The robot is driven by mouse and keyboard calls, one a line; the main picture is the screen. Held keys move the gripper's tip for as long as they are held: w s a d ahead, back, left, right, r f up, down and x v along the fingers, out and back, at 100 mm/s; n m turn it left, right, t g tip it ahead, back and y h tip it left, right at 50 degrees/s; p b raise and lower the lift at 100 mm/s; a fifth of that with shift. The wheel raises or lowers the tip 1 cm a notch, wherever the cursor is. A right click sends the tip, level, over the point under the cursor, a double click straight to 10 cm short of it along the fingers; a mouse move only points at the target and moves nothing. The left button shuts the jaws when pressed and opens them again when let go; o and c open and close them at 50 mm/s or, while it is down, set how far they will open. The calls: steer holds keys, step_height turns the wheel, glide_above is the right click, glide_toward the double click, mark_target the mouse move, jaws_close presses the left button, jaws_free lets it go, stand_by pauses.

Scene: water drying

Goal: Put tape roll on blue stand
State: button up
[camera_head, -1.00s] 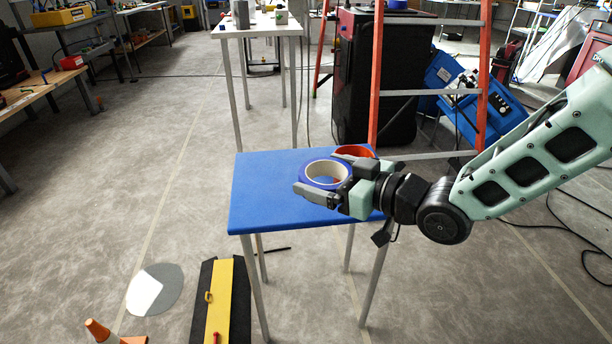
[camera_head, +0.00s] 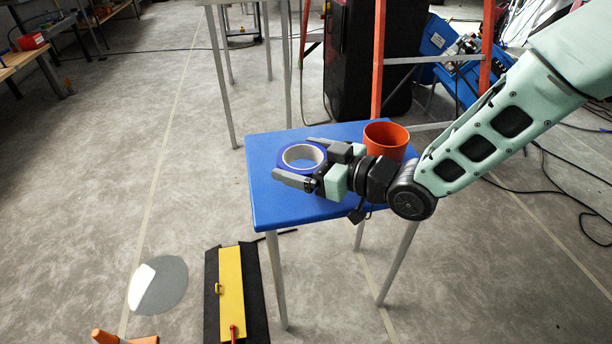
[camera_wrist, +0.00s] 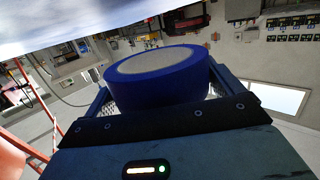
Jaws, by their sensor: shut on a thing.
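The tape roll (camera_head: 303,168) is blue with a pale inner ring. My gripper (camera_head: 296,168) is shut on it, one finger on each side. In the head view the roll appears over the blue stand (camera_head: 268,197), a small blue-topped table on grey legs; I cannot tell whether it touches the top. In the wrist view the roll (camera_wrist: 160,78) sits between the fingers, its lower edge hidden by the gripper body.
An orange pot (camera_head: 386,140) stands on the stand's back right part, close to my wrist. A red ladder (camera_head: 378,60) and a dark cabinet (camera_head: 352,60) stand behind. A yellow and black cable ramp (camera_head: 232,295) lies on the floor in front. The stand's left part is clear.

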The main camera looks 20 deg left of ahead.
step_height(320, 180, down, 4)
steer(key=shift+f+b, duration=0.2)
steer(key=shift+b, duration=0.4)
steer(key=o, duration=0.7)
steer(key=shift+r, duration=0.1)
steer(key=p+v, duration=0.2)
steer(key=v, duration=1)
steer(key=shift+w, duration=0.1)
